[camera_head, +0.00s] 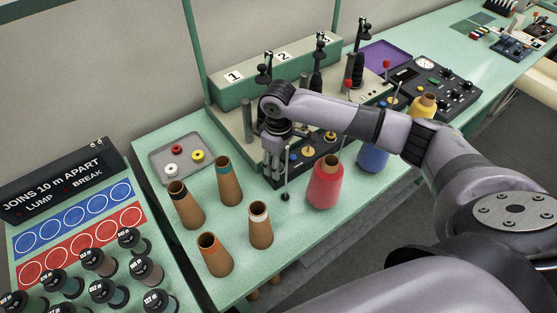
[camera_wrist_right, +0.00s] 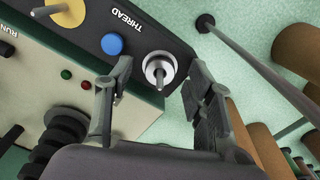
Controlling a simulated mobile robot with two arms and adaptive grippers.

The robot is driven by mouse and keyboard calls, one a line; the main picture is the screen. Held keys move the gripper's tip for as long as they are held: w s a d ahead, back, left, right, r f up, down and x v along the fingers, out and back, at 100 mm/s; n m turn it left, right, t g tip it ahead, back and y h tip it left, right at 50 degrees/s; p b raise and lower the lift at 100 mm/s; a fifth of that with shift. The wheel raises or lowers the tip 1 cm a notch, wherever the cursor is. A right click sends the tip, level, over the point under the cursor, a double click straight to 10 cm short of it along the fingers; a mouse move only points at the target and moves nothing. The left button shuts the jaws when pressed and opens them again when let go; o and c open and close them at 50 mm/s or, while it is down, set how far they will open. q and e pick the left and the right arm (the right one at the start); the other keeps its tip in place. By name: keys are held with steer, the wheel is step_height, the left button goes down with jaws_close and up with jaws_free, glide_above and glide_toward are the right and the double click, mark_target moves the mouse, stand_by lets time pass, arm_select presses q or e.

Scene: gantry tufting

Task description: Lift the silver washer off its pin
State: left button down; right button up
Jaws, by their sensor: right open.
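The silver washer (camera_wrist_right: 149,70) sits around its upright pin (camera_wrist_right: 161,77) on a black panel marked THREAD (camera_wrist_right: 181,45) in the right wrist view. My right gripper (camera_wrist_right: 157,80) is open, with one finger on each side of the washer and pin as seen there. I cannot tell its exact height above the washer. In the head view my right gripper (camera_head: 272,172) points down at the near-left end of the machine and hides the washer. My left gripper is in neither view.
A blue button (camera_wrist_right: 112,44) is beside the washer. A thin rod (camera_head: 286,180) stands close to my gripper. A red thread cone (camera_head: 325,184) and several brown cones (camera_head: 261,229) stand nearby. A grey tray (camera_head: 157,163) with small rings is behind left.

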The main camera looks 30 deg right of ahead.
steer(key=shift+f, duration=0.3)
steer(key=shift+c, duration=0.6)
jaws_close()
steer(key=c, duration=0.5)
jaws_free()
steer(key=shift+c, duration=0.2)
jaws_close()
steer(key=shift+r+p, duration=2.7)
steer(key=shift+p, duration=0.4)
steer(key=shift+r+p, duration=1.1)
steer(key=shift+p, duration=0.05)
